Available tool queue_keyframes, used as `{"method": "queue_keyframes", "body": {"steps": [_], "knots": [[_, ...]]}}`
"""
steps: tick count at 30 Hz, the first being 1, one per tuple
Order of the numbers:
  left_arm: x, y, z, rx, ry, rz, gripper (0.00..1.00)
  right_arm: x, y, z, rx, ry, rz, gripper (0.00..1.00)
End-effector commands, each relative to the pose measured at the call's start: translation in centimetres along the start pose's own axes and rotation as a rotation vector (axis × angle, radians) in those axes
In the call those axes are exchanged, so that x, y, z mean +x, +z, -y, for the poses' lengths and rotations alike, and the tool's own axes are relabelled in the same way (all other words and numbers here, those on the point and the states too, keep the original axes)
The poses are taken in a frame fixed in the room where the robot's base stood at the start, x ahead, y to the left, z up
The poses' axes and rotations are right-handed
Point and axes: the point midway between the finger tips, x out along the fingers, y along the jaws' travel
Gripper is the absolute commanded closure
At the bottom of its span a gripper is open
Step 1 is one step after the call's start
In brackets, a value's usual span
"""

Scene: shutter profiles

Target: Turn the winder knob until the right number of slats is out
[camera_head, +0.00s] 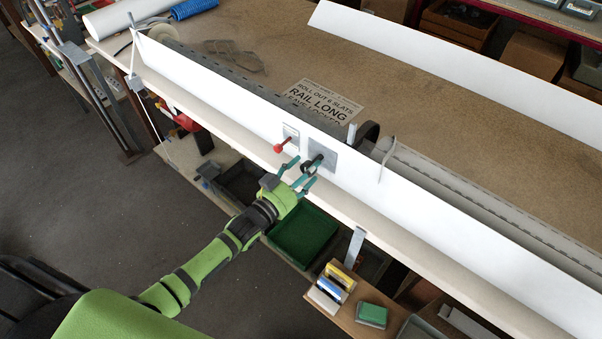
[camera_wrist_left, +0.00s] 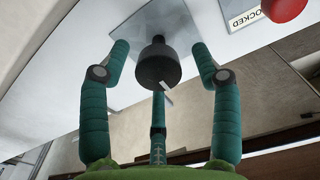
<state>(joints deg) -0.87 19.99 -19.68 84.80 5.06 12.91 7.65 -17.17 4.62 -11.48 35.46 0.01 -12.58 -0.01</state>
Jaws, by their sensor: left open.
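The black winder knob (camera_head: 312,162) stands out from a grey plate (camera_head: 323,155) on the white front panel. In the left wrist view the knob (camera_wrist_left: 158,62) has a white mark on its side. My left gripper (camera_head: 303,175) is open at the knob, with its teal fingers around it and gaps between fingers and knob. A red-knobbed lever (camera_head: 279,148) sits left of it on a small plate; the red ball (camera_wrist_left: 284,8) is near a label reading "LOCKED". A sign (camera_head: 322,102) on the bench reads "ROLL OUT 6 SLATS" and "RAIL LONG", its lowest line partly hidden. Grey slats (camera_head: 470,208) lie behind the panel.
A second white panel (camera_head: 470,60) stands at the back of the bench (camera_head: 265,30). A metal bracket (camera_head: 355,245) hangs from the front edge.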

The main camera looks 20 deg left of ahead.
Motion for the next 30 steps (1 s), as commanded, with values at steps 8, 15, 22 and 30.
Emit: {"method": "queue_keyframes", "body": {"steps": [8,15,22,30], "knots": [[-4.1,0.2,0.0,0.001,0.001,0.005,0.36,0.0,0.0,0.0,0.0,0.0,-0.001,0.15],[-9.1,0.1,-0.1,0.0,0.001,0.003,0.36,0.0,0.0,0.0,0.0,0.0,0.0,0.15],[-11.6,-0.1,0.0,-0.001,0.0,-0.001,0.36,0.0,0.0,0.1,0.001,-0.001,0.0,0.15],[-11.9,-0.1,0.0,0.0,0.0,-0.003,0.36,0.0,0.0,0.1,0.001,-0.001,0.0,0.15]]}}
